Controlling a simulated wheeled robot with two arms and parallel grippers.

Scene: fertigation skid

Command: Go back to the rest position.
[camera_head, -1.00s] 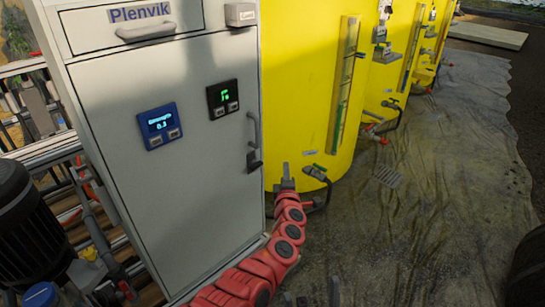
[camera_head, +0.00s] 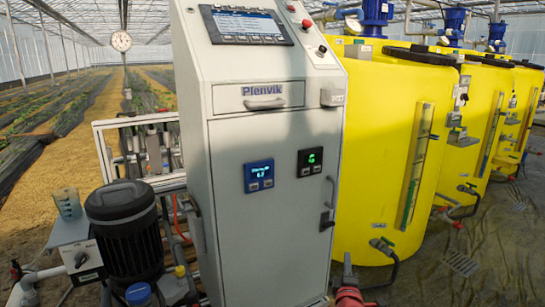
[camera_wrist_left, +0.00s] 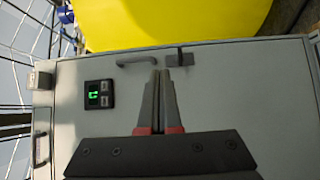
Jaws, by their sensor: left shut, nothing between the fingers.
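My right gripper is not in view.
Yellow tanks (camera_head: 385,160) stand right of the cabinet, the nearest with a valve (camera_head: 382,246) low on its front. A black motor (camera_head: 128,225) and a beaker (camera_head: 67,203) are at left. Wet floor (camera_head: 490,265) lies open at right.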

